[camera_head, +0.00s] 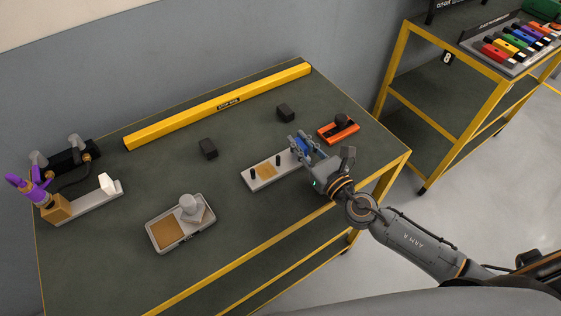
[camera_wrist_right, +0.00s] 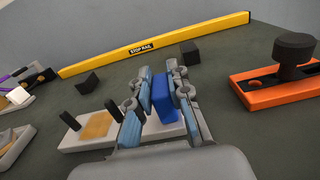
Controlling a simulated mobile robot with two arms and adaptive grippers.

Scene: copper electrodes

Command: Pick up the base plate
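The base plate appears to be the long light grey plate (camera_head: 257,183) near the table's right front; it also shows in the wrist view (camera_wrist_right: 73,142). It lies flat, with two upright black pegs, a copper-coloured pad (camera_head: 266,171) and an upright blue block (camera_wrist_right: 163,100) at its right end. My right gripper (camera_head: 301,144) is over this right end. In the wrist view its fingers (camera_wrist_right: 163,84) stand apart, one on each side of the blue block. Whether they touch it is hard to see. The right end of the plate is partly hidden by the gripper. My left gripper is not visible.
A grey tray (camera_head: 205,241) with a copper-coloured pad and a pale round piece lies left. An orange holder (camera_head: 339,133) with a black knob is close on the right. Two black blocks (camera_head: 208,149) (camera_head: 285,113) and a yellow stop rail (camera_head: 225,103) are behind. A purple-topped fixture (camera_head: 60,207) stands far left.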

